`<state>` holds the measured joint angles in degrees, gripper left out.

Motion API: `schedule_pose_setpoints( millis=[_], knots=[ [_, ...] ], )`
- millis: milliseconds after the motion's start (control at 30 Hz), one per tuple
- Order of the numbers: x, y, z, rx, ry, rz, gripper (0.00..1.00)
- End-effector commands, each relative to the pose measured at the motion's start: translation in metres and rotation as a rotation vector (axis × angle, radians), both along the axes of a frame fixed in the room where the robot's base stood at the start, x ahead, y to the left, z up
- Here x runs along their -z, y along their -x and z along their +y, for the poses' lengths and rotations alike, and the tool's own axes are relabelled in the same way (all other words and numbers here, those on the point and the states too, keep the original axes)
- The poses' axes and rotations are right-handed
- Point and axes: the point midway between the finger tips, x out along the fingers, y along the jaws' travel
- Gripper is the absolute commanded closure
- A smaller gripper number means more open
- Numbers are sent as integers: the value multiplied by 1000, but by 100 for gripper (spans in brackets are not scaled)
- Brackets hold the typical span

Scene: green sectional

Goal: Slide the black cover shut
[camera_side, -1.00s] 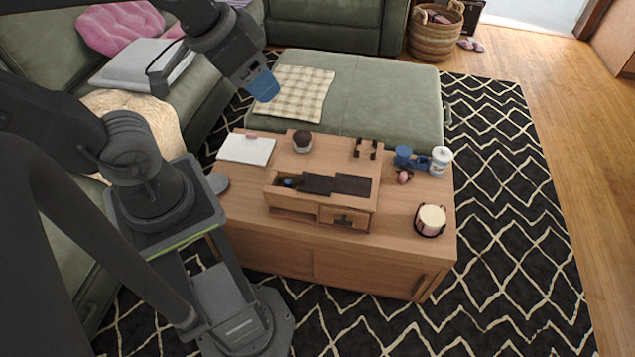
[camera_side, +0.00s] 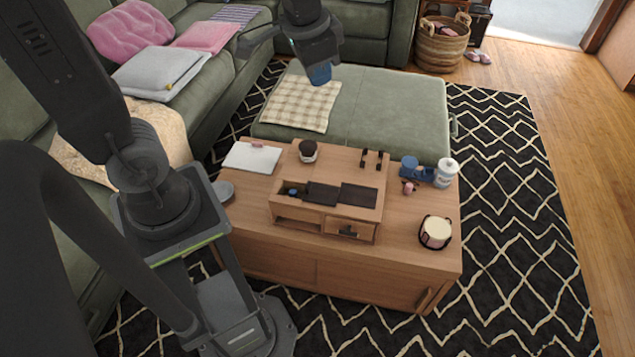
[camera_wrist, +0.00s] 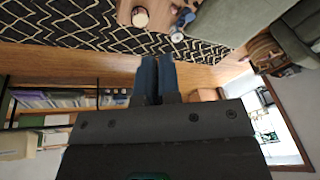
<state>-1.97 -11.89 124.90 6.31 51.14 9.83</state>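The black cover (camera_side: 322,194) lies on top of a wooden organizer (camera_side: 300,229) on the low wooden table. A second dark panel (camera_side: 359,196) is to its right. Left of the cover, a compartment is open and a small blue thing (camera_side: 293,190) shows inside it. My gripper (camera_side: 320,74) is raised behind the table, above the green ottoman, well apart from the cover. In the wrist view, its blue fingers (camera_wrist: 157,75) are together with nothing between them. The organizer does not show in the wrist view.
On the table (camera_side: 405,235) stand a dark-topped cup (camera_side: 308,151), a white pad (camera_side: 251,158), a blue item (camera_side: 411,167), a white lidded cup (camera_side: 446,172) and a round drum-like container (camera_side: 435,232). The green ottoman (camera_side: 390,110) is behind. The space above the organizer is clear.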

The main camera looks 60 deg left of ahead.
Motion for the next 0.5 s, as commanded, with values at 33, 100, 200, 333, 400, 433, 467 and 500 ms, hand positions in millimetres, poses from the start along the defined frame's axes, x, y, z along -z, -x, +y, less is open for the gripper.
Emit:
schedule_pose_setpoints(
  millis=[33, 100, 200, 333, 400, 433, 467, 500],
  knots=[
    [12, -16, 4, 19, -17, 40, 100],
    [27, -37, 11, 55, -42, 86, 100],
    [53, -65, 19, 107, -72, 150, 100],
    [96, -97, 32, 176, -106, 236, 100],
    [122, -112, 38, 214, -121, 284, 100],
    [134, -117, 41, 231, -128, 304, 100],
    [147, -123, 44, 249, -132, 324, 100],
    [164, -129, 48, 271, -139, 351, 100]
  ],
)
